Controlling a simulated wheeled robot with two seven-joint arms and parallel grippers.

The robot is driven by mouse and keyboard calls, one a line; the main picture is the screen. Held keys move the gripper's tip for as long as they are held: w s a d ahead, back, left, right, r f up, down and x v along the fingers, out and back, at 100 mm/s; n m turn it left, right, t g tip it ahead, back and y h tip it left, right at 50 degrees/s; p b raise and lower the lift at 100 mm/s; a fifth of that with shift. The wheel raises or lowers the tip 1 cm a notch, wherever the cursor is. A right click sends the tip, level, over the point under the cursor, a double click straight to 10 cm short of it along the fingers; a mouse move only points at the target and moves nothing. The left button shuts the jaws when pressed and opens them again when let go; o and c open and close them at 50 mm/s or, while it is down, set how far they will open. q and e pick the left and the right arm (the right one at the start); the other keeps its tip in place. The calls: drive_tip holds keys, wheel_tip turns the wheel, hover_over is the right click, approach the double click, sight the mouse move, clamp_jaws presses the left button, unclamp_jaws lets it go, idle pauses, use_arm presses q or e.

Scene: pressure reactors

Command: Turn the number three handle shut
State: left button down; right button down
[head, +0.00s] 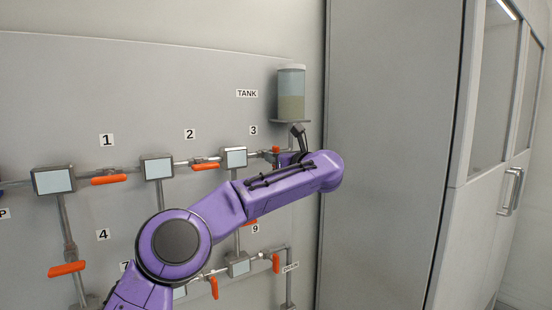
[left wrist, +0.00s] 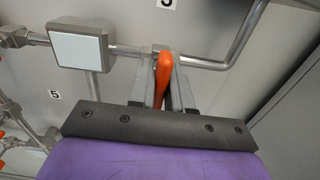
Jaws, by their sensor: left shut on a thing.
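The number three handle (head: 276,150) is orange and sits on the pipe below the "3" label (head: 253,131), left of the tank's drop pipe. It is partly hidden by my left arm in the head view. In the left wrist view the orange handle (left wrist: 163,68) stands between the two grey fingers of my left gripper (left wrist: 163,88), which is shut on it. The handle appears crosswise to the pipe (left wrist: 128,51) there. In the head view my left gripper (head: 288,157) is mostly hidden behind my purple wrist. My right gripper is not in view.
A tank (head: 291,92) stands on a bracket above the handle. Other orange handles, such as those by "1" (head: 109,179) and "2" (head: 205,166), and grey boxes (head: 235,158) line the pipes. A tall grey cabinet (head: 390,150) stands close on the right.

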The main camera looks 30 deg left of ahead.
use_arm(q)
drive_tip(key=shift+f, duration=0.15)
drive_tip(key=c, duration=1.1)
unclamp_jaws()
drive_tip(key=shift+c, duration=0.2)
drive_tip(key=b+v, duration=0.3)
drive_tip(key=v, duration=0.7)
drive_tip(key=shift+s+d, duration=0.15)
drive_tip(key=shift+d, duration=0.1)
